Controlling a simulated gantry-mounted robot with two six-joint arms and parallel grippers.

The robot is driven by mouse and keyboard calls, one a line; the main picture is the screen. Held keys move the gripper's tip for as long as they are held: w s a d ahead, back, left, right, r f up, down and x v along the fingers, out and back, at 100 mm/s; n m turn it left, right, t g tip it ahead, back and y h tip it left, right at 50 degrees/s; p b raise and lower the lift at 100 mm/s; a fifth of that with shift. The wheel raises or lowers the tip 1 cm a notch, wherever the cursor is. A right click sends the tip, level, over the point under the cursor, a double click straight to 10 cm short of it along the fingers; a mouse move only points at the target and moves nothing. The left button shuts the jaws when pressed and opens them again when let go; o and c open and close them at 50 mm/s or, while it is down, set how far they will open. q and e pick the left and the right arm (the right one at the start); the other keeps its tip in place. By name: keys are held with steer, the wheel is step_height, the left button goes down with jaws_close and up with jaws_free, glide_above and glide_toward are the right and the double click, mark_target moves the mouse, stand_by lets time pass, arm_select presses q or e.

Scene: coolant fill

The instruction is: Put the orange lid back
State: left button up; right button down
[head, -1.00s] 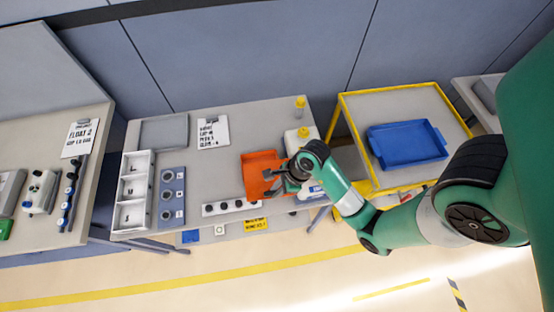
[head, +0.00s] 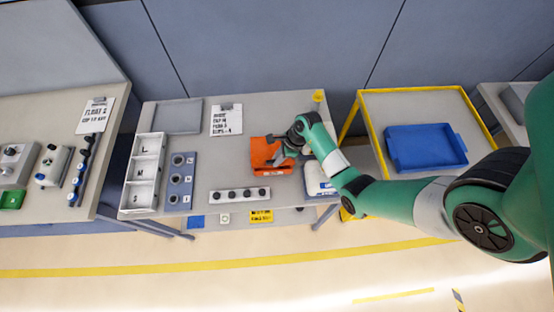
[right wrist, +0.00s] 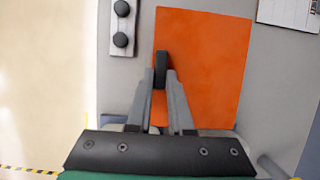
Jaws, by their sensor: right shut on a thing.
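The orange lid (head: 268,160) is a flat orange plate with a black upright handle on top, over the right part of the middle table. My right gripper (head: 283,157) is above it. In the right wrist view the fingers (right wrist: 166,85) are closed around the black handle (right wrist: 160,68), with the orange plate (right wrist: 205,65) spread out beyond them. What lies under the lid is hidden, and I cannot tell whether it rests on something. My left gripper is not in view.
A white container (head: 318,180) stands at the table's right edge, close to my arm. A strip with black knobs (head: 240,195) lies in front of the lid. A white compartment tray (head: 136,200) is on the left. A blue tray (head: 425,147) is on the yellow-framed cart.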

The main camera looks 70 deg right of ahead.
steer(key=shift+w+d+f+b, duration=0.15)
steer(key=shift+f+b, duration=0.1)
steer(key=shift+f, duration=0.7)
steer(key=shift+d+f+b, duration=0.1)
steer(key=shift+f+b, duration=0.1)
steer(key=shift+f, duration=0.75)
steer(key=shift+f+b, duration=0.35)
steer(key=shift+f, duration=0.25)
steer(key=c, duration=0.8)
jaws_free()
steer(key=shift+r, duration=0.25)
steer(key=p+v, duration=0.4)
steer(key=v, duration=0.8)
steer(key=shift+r, duration=0.45)
